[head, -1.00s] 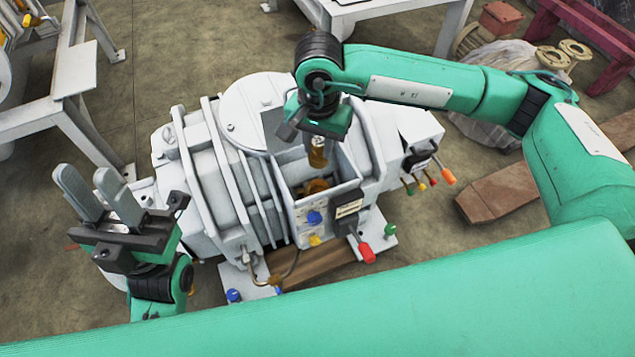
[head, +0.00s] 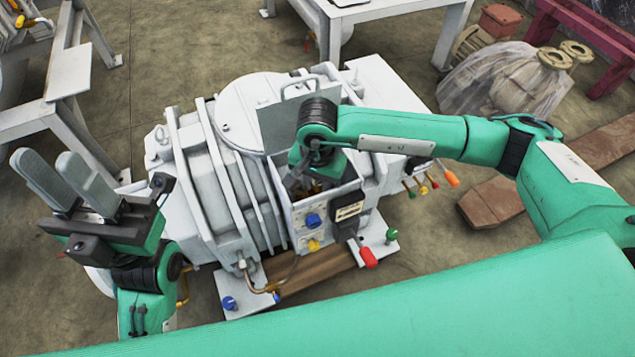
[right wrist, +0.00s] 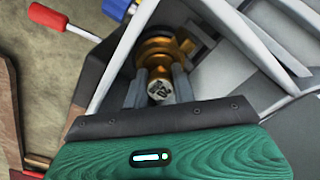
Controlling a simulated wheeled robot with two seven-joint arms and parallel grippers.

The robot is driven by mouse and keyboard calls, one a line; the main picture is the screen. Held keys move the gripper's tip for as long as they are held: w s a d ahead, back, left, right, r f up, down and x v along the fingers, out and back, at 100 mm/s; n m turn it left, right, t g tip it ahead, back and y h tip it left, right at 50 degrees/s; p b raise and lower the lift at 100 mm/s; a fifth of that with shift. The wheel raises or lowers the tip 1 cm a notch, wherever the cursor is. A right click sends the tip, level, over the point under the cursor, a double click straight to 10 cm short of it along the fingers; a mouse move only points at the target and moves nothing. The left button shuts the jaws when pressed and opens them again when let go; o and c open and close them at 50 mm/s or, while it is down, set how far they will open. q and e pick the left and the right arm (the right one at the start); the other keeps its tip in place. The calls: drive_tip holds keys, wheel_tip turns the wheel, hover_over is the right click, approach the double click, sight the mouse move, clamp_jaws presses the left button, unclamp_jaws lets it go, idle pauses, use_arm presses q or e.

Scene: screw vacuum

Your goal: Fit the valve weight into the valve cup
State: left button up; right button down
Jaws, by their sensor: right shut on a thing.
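My right gripper (head: 303,184) reaches down into the open box (head: 328,212) on the grey pump. In the right wrist view, my right gripper (right wrist: 158,85) is shut on the valve weight (right wrist: 160,90), a brass piece with a pale marked end face. The brass valve cup (right wrist: 158,47) shows just beyond the weight, inside the box. They overlap in this view, so I cannot tell whether the weight is seated in the cup. In the head view the arm hides most of both. My left gripper (head: 46,160) is open and empty, raised left of the pump.
The box's raised lid (head: 285,118) stands behind my right gripper. Box walls surround the gripper closely. White tables (head: 390,15) stand behind the pump.

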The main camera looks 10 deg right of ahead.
drive_tip(key=c, duration=1.6)
unclamp_jaws()
drive_tip(key=shift+f, duration=0.15)
drive_tip(key=o, duration=0.5)
drive_tip(key=shift+c, duration=0.2)
